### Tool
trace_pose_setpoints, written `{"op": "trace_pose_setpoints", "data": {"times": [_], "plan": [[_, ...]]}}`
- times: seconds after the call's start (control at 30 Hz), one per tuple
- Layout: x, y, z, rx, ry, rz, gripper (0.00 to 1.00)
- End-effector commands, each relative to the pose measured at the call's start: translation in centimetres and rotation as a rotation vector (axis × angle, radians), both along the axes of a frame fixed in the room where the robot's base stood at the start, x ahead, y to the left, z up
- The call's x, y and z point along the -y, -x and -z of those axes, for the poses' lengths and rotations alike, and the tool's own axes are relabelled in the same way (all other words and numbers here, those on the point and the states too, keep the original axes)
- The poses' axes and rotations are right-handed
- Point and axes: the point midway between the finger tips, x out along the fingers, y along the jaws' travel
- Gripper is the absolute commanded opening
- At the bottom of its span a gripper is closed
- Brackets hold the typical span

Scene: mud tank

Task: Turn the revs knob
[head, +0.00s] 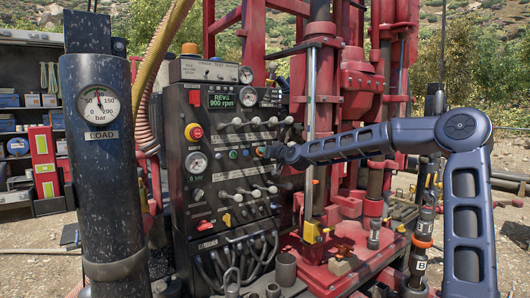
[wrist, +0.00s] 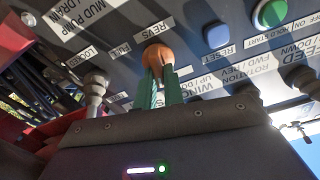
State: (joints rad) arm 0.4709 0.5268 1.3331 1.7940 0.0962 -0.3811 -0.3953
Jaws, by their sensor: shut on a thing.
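The revs knob (wrist: 157,54) is a rounded orange knob on the dark control panel, under a REVS label in the wrist view. My gripper (wrist: 158,78) has its two green fingers shut on the knob, one on each side. In the head view my gripper (head: 272,152) reaches the panel's right part from the right, and only a bit of orange shows at its tip. The green display (head: 232,98) at the panel's top reads REVS 900 rpm. The knob's pointer position cannot be made out.
The control panel (head: 178,130) carries several levers, gauges and a red stop button (head: 194,132). A blue reset button (wrist: 216,36) and a green button (wrist: 270,13) sit near the knob. A metal lever (wrist: 96,88) stands close at left. Red rig parts stand behind my arm.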

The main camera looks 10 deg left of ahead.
Motion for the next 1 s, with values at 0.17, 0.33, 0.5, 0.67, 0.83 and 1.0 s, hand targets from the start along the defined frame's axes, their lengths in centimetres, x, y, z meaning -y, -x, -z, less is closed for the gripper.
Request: {"op": "trace_pose_setpoints", "data": {"times": [0.17, 0.33, 0.5, 0.67, 0.83, 1.0], "plan": [[0.15, -0.14, 0.09, -0.105, -0.105, 0.000, 0.00], [0.23, -0.22, 0.15, -0.204, -0.203, 0.000, 0.00], [0.31, -0.29, 0.22, -0.285, -0.283, 0.001, 0.00], [0.35, -0.34, 0.30, -0.342, -0.340, 0.001, 0.00], [0.37, -0.37, 0.33, -0.379, -0.377, 0.001, 0.00], [0.38, -0.37, 0.36, -0.393, -0.392, 0.001, 0.00]]}}
